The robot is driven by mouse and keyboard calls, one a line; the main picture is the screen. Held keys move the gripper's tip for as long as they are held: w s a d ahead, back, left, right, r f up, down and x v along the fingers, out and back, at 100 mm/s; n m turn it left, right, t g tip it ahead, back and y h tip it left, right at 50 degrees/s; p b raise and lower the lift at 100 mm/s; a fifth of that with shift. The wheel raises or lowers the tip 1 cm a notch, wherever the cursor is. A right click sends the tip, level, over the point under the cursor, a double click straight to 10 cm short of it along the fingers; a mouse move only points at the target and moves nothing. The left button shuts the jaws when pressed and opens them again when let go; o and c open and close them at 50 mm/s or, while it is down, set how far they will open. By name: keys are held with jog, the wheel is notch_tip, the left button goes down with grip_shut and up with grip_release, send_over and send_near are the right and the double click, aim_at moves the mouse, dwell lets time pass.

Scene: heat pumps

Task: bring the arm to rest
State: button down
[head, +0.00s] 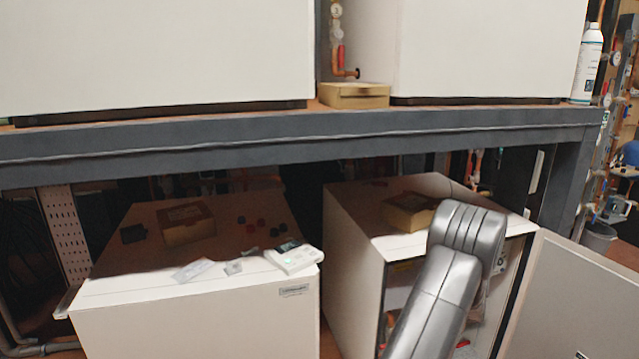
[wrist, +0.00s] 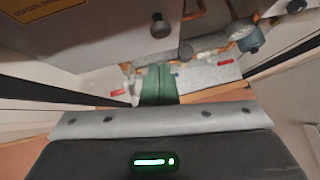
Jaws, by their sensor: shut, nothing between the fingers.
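My arm (head: 447,285) rises from the bottom of the head view and bends at a grey joint in front of the right lower heat pump (head: 352,255). Its far end drops behind that joint, so my gripper is hidden in the head view. In the wrist view my gripper (wrist: 158,84) shows two green fingertips side by side, shut and empty, beyond its grey bar and dark body with a green light. Pipes and a gauge (wrist: 243,36) show beyond the fingers.
The right lower unit's front is open, with a white panel (head: 575,300) standing to its right. A dark steel beam (head: 250,140) crosses above. The left lower unit (head: 200,318) carries a cardboard box (head: 188,226), a white device (head: 293,258) and small parts. Another box (head: 410,212) lies on the right unit.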

jog(key=s+a+m+g+h+b, duration=0.2)
jog(key=s+a+m+h+b, duration=0.5)
jog(key=s+m+b, duration=0.3)
jog(key=shift+s+a+b, duration=0.5)
jog(key=shift+s+b, duration=0.2)
jog(key=shift+b, duration=0.55)
